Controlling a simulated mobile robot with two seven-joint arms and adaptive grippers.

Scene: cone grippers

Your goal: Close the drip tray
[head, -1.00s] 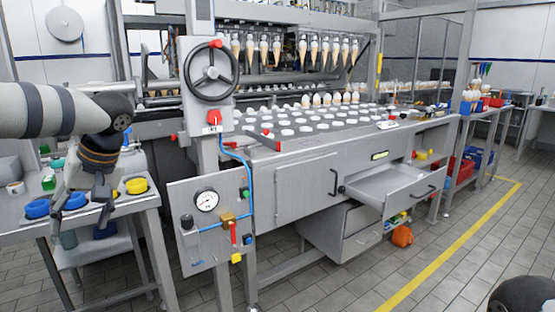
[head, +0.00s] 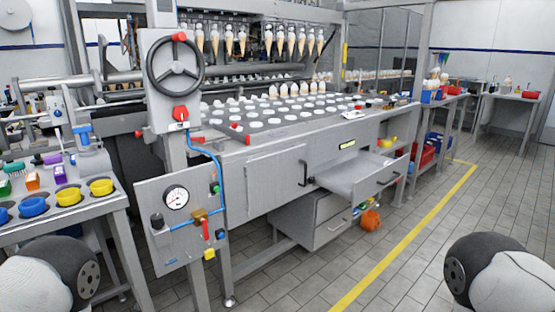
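A shallow grey metal tray (head: 345,180), which looks like the drip tray, is pulled out of the front of the machine (head: 275,175). It has a dark bar handle (head: 388,180) on its front panel. Its inside looks empty from here. Below it is a grey drawer unit (head: 315,220) with its own handle. Neither of my grippers is in view; only rounded parts of my arms show at the lower left and lower right corners, apart from the tray.
A panel with a gauge (head: 176,197) and a post with a handwheel (head: 175,67) stand left of the tray. An orange object (head: 370,220) lies on the floor below it. A side table (head: 75,205) holds coloured cups. Tiled floor right of the machine is clear.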

